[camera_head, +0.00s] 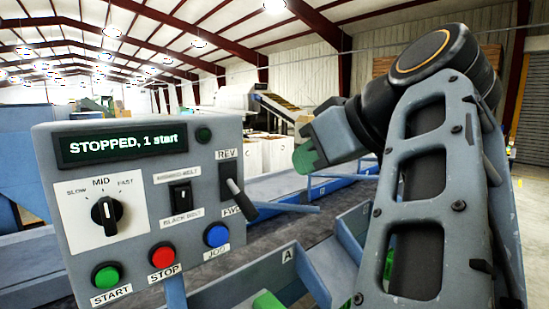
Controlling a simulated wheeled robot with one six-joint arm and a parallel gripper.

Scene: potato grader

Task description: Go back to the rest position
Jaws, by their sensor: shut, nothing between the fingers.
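My arm rises at the right of the view and bends over to the left at its top. My gripper (304,158), with green fingertips, is shut and empty. It hangs in the air to the right of the grey control panel (140,150), apart from it. The panel's display (121,144) reads "STOPPED, 1 start". The speed knob (106,212) points up at MID. A black rocker switch (181,196) and a REV lever (239,198), tilted down to the right, sit beside it. Below are the green START (106,276), red STOP (162,256) and blue JOG (216,235) buttons.
Behind the panel runs a dark belt bed with blue-grey rails. A bay marked A (288,255) lies low in the middle, with a green piece (269,302) at the bottom edge. Pale boxes (266,153) and a conveyor stand farther back. Open floor shows at the far right.

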